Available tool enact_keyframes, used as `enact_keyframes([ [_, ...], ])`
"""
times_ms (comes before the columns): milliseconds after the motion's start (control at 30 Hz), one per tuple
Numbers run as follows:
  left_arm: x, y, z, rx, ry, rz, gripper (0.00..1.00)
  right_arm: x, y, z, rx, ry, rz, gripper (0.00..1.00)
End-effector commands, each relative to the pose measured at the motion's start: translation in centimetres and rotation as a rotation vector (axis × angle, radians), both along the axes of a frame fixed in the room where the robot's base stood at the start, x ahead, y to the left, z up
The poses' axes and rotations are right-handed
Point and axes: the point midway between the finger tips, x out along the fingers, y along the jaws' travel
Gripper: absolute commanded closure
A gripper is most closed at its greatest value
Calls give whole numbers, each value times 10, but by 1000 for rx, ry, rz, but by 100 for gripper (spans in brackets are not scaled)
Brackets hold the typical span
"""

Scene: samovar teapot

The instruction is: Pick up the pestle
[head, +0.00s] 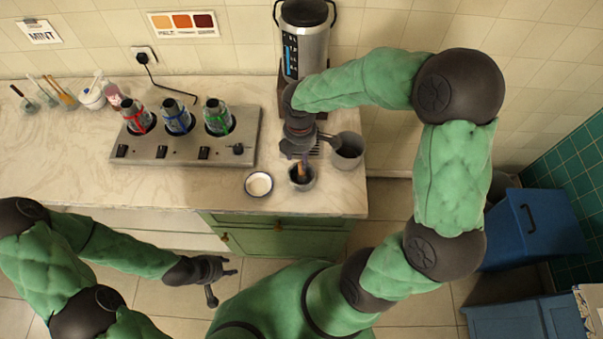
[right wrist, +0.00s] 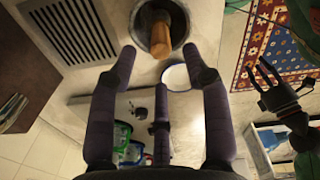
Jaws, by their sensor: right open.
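The wooden pestle (head: 300,170) stands tilted in a dark grey mortar (head: 302,184) near the counter's front edge. In the right wrist view the pestle (right wrist: 162,42) leans in the mortar (right wrist: 140,17), beyond my fingertips. My right gripper (head: 297,152) is open and empty, just above and behind the mortar; its spread fingers (right wrist: 164,70) show in the wrist view, apart from the pestle. My left gripper (head: 222,280) is in front of the counter, low and away from the mortar, with its fingers spread and nothing between them.
A small white dish (head: 258,184) sits left of the mortar, and a grey pot (head: 347,150) stands to its right. A steel samovar (head: 304,45) is behind. A metal burner unit (head: 185,150) with three bottles is on the left. The counter's front left is clear.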

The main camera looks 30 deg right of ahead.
Motion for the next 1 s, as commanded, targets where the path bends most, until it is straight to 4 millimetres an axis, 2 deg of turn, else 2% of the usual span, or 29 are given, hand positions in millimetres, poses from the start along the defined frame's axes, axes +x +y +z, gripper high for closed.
enact_keyframes([
  [167, 0, 0, -3, 0, -1, 0, 60, -2, -1, -11, 0, 2, -1, 51],
  [433, 0, 0, -14, 0, -1, 0, 60, -4, -4, -48, 0, 2, 0, 51],
  [700, 0, 0, -14, 0, -1, 0, 60, -3, -4, -52, 1, -1, -1, 51],
  [733, 0, 0, -14, 0, -1, 0, 60, -3, -4, -52, 1, -1, -1, 54],
  [900, 0, 0, -14, 0, -1, 0, 60, -3, -4, -52, 1, -1, -1, 100],
  [1000, 0, 0, -14, 0, -1, 0, 60, -3, -4, -52, 1, -1, -1, 100],
])
